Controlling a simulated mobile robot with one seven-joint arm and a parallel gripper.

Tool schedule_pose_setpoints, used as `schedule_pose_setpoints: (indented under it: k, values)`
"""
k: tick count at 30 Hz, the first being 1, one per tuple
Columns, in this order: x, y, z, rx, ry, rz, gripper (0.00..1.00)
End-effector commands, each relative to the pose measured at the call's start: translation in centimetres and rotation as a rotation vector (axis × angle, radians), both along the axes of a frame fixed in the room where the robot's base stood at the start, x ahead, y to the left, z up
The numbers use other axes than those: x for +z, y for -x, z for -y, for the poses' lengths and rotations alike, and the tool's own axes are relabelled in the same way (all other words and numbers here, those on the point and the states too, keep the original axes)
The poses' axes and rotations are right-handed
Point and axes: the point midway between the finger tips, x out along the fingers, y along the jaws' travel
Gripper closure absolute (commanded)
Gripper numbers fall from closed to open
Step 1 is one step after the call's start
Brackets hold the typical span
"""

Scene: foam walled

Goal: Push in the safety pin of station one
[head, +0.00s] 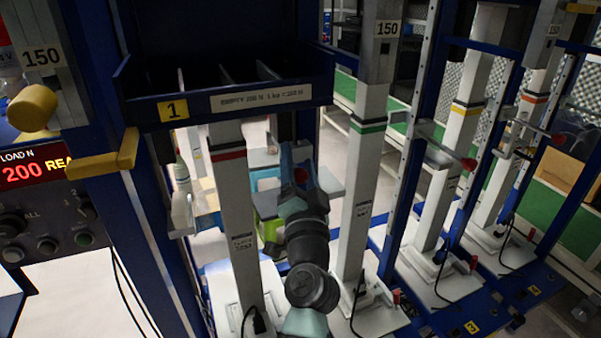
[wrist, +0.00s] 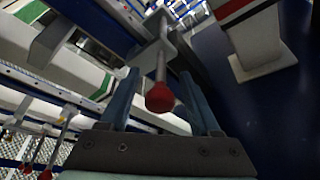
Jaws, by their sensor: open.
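The safety pin of station one shows in the wrist view as a grey rod with a red ball knob (wrist: 160,97). The rod runs away from me into a grey bracket. My gripper (wrist: 158,75) is open, with one blue finger on each side of the pin, and shows a gap to the knob on both sides. In the head view my gripper (head: 296,156) is under the blue tray marked 1 (head: 225,102), and the red knob (head: 301,175) shows between its fingers. The rod and bracket are mostly hidden there.
White-grey columns (head: 240,225) and (head: 364,165) stand left and right of my arm. A yellow handle (head: 105,161) and a control panel (head: 45,215) reading 200 are at the left. Other stations with red-knobbed pins (head: 468,164) stand at the right.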

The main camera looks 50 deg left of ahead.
Motion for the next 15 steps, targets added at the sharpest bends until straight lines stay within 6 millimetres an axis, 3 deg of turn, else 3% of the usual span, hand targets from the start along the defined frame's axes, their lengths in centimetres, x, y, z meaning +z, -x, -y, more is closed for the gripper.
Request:
schedule_pose_setpoints:
  k: [15]
  values:
    - [-2.9, 5.7, 7.1, -0.003, 0.001, -0.002, 0.36]
